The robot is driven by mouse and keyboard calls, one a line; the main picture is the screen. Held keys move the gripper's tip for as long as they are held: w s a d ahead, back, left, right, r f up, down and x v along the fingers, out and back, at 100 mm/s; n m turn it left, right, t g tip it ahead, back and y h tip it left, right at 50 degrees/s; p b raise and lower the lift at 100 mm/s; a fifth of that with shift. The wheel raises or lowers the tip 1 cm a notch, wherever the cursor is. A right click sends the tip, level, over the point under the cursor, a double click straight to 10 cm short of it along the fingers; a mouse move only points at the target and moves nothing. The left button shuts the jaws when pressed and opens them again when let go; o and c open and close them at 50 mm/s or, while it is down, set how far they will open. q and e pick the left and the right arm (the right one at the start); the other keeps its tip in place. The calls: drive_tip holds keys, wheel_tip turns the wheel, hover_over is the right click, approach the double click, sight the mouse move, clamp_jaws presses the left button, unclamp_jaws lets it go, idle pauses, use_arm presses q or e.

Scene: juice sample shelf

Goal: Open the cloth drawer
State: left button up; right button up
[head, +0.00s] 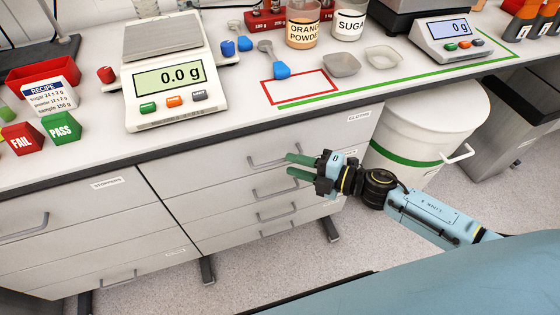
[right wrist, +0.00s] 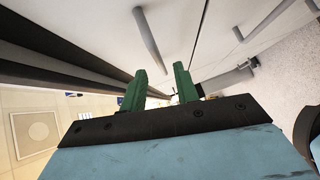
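The cloth drawer (head: 225,167), labelled "CLOTHS" at its upper right, is the top drawer of the right-hand stack under the counter. Its front looks flush and closed. Its grey bar handle (head: 264,164) shows in the head view, with its right end by my fingertips. My right gripper (head: 290,166) is open, its green fingers apart and pointing at the drawer front. In the right wrist view, a grey bar handle (right wrist: 148,38) lies just beyond and between the open fingertips (right wrist: 163,72). I cannot tell whether they touch it. My left gripper is not in view.
Lower drawers with similar handles (head: 277,213) sit below. A white bin (head: 425,125) with a green band stands right of the drawers, close to my right arm. The counter (head: 245,110) above holds scales, jars and scoops. The floor before the drawers is clear.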

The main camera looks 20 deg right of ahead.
sight(280, 160)
drive_tip(key=x, duration=0.5)
drive_tip(key=shift+d, duration=0.1)
clamp_jaws()
